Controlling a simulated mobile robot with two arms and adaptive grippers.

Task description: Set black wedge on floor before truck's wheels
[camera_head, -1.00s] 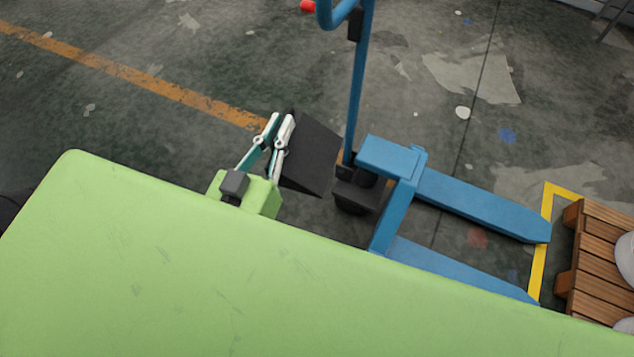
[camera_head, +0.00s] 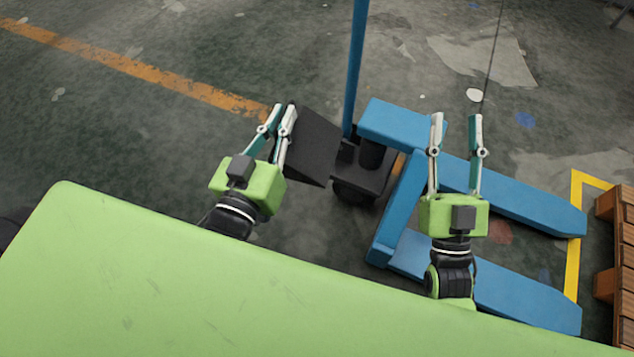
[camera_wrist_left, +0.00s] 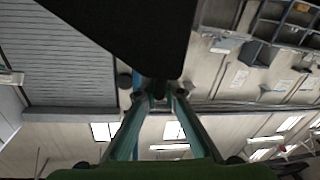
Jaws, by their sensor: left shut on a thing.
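The black wedge (camera_head: 308,148) is in my left gripper (camera_head: 281,110), whose fingers are shut on its left part. In the left wrist view the wedge (camera_wrist_left: 135,35) fills the top middle, beyond the fingertips (camera_wrist_left: 158,97). The blue pallet truck (camera_head: 395,125) stands just right of the wedge, with its dark wheels (camera_head: 352,190) under the handle post. In the head view the wedge is close to the wheels' left side; I cannot tell whether it touches the floor. My right gripper (camera_head: 457,118) is open and empty, seen over the truck's forks.
My green body top covers the lower part of the head view. A wooden pallet (camera_head: 622,235) stands at the right, by a yellow floor line (camera_head: 574,235). An orange line (camera_head: 140,70) crosses the floor at upper left. The floor left of the wedge is clear.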

